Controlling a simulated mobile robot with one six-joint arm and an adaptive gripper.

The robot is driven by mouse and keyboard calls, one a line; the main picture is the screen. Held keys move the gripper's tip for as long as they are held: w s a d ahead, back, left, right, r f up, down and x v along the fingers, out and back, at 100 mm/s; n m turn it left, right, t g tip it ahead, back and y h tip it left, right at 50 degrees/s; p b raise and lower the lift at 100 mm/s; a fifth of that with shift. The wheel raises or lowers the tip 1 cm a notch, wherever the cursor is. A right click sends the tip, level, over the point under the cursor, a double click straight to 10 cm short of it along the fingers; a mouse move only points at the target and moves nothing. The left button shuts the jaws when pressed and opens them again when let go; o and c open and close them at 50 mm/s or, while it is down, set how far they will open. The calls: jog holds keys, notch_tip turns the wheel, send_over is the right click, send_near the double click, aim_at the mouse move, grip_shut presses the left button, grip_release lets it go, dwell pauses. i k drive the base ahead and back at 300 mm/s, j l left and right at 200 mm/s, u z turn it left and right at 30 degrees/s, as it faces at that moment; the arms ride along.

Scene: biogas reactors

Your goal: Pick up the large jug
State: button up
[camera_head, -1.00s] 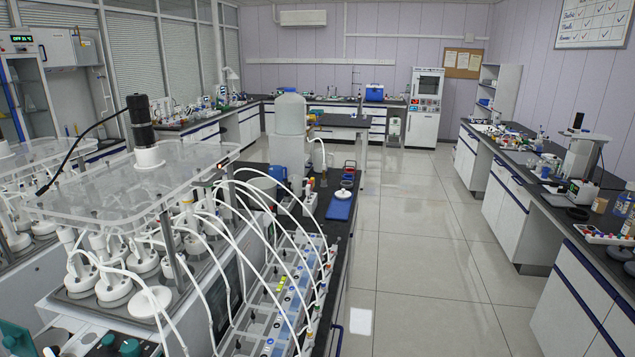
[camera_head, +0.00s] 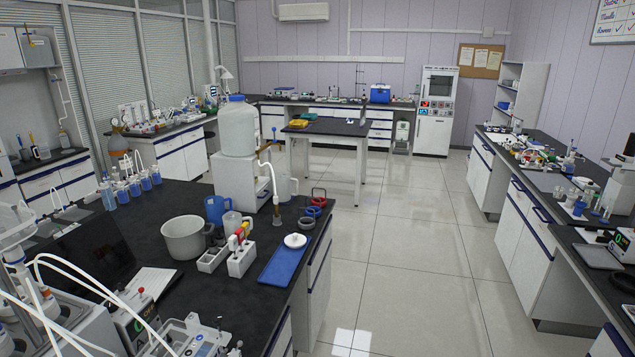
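A wide grey-white vessel with a side handle (camera_head: 186,240) stands upright on the black bench top at the left. I cannot tell for certain which of these is the large jug. Nothing is holding any of them. My gripper is not in view.
A large carboy (camera_head: 236,128) on a white stand (camera_head: 238,180) rises behind the jugs. White racks (camera_head: 242,259) and a blue tray (camera_head: 282,261) sit to their right. Reactor tubing (camera_head: 70,290) crowds the near left. The tiled floor (camera_head: 420,250) between the benches is clear.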

aim_at(283, 180)
jog(key=i+l, duration=0.2)
jog(key=i, duration=0.3)
jog(key=i+l, duration=0.15)
jog(key=i, duration=0.35)
jog(key=i+l, duration=0.2)
jog(key=i, duration=0.3)
jog(key=i+l, duration=0.2)
jog(key=i, duration=0.25)
jog(key=i+j, duration=0.1)
jog(key=i, duration=0.9)
jog(key=i+j, duration=0.15)
jog(key=i, duration=0.85)
jog(key=i+j+u, duration=0.1)
jog(key=i+j, duration=0.1)
jog(key=j, duration=0.1)
